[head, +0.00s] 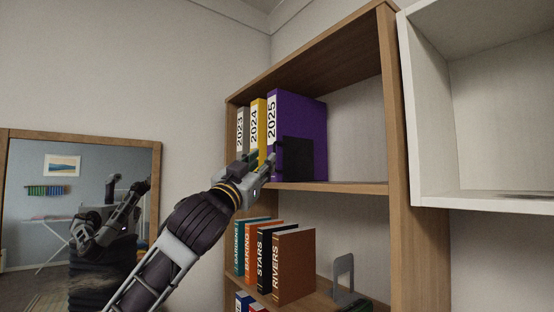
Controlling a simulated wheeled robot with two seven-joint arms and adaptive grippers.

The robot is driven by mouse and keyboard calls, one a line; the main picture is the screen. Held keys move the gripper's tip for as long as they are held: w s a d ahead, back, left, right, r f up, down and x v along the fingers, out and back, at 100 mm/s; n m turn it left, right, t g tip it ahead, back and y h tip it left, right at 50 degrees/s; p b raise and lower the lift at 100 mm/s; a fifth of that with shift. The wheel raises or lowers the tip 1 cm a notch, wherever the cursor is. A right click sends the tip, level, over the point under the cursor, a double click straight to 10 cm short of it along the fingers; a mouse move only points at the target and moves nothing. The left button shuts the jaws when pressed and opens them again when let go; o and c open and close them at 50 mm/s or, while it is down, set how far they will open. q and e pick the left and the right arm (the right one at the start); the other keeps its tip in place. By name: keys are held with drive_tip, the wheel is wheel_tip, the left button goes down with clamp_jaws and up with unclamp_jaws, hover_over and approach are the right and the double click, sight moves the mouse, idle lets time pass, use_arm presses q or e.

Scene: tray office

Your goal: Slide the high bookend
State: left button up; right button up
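The high bookend is a black upright plate (298,158) on the upper shelf (330,187). It stands against the right side of the purple 2025 binder (308,108). My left gripper (263,162) is raised in front of the upper shelf, its tips near the lower part of the 2024 and 2025 binders and just left of the bookend. Whether it touches anything is unclear. Its fingers are small and seen from behind, so their opening cannot be judged. My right gripper is not directly in view.
A grey 2023 binder (242,130) and yellow 2024 binder (258,127) stand left of 2025. The upper shelf is clear right of the bookend. Below are several books (294,265) and a grey bookend (343,272). A white cabinet (430,110) adjoins right; a mirror (45,134) stands left.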

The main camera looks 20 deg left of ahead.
use_arm(q)
drive_tip(key=a+f+n+y, duration=0.1)
drive_tip(key=n, duration=0.1)
drive_tip(key=w+f+n+g+y, duration=0.1)
drive_tip(key=n, duration=0.1)
drive_tip(key=shift+w+a+f+y, duration=0.1)
drive_tip(key=shift+a+y, duration=0.2)
drive_tip(key=shift+a, duration=0.1)
use_arm(e)
drive_tip(key=shift+d, duration=0.35)
drive_tip(key=shift+w, duration=0.1)
use_arm(q)
drive_tip(key=p+x, duration=0.5)
drive_tip(key=x, duration=0.8)
drive_tip(key=shift+w+r, duration=0.25)
use_arm(e)
drive_tip(key=shift+r, duration=2.75)
